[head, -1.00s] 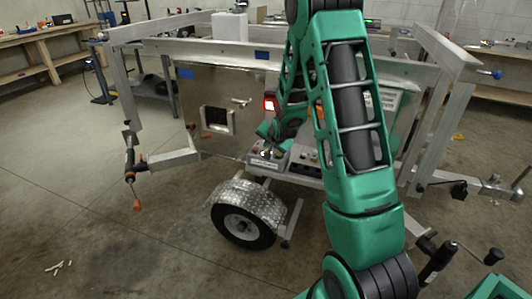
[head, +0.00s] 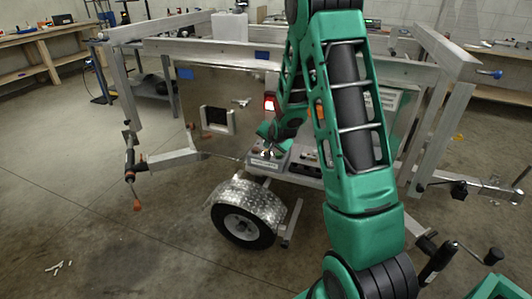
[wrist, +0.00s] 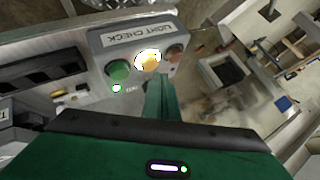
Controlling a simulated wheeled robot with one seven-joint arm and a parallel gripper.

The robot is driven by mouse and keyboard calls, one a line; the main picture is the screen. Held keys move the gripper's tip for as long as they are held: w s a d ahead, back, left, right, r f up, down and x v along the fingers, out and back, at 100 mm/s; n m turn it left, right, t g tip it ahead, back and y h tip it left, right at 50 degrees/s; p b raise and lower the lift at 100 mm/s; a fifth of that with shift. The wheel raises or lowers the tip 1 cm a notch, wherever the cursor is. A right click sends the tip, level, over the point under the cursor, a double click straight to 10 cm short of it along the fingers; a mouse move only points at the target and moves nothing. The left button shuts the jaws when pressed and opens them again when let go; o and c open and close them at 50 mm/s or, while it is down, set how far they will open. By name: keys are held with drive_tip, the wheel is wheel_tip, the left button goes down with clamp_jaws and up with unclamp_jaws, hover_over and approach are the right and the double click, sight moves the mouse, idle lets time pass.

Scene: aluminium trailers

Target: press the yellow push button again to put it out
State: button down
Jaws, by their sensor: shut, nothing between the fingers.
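The yellow push button (wrist: 148,61) glows bright yellow-white in the wrist view. It sits on a grey box (wrist: 97,42) labelled "LIGHT CHECK", between a green button (wrist: 118,71) and a red button (wrist: 174,53). My gripper (wrist: 158,80) is shut and empty. Its green fingers end just below the yellow button in the picture; I cannot tell whether they touch it. In the head view the box (head: 262,164) is small and partly hidden by my arm, and the gripper tips there are hard to make out.
The box is mounted on an aluminium trailer above a wheel (head: 243,226) with a silver fender (head: 262,198). A red lamp (head: 269,104) is lit on the trailer. Frame posts stand on both sides. A black switch panel (wrist: 45,70) is left of the buttons. The floor at left is mostly clear.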

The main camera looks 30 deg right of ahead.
drive_tip(key=shift+f, duration=0.1)
drive_tip(key=shift+s+f, duration=0.1)
drive_tip(key=shift+f, duration=0.2)
drive_tip(key=shift+f, duration=0.25)
idle(0.8)
drive_tip(key=shift+r, duration=0.7)
drive_tip(key=shift+r, duration=0.1)
drive_tip(key=shift+r, duration=2.9)
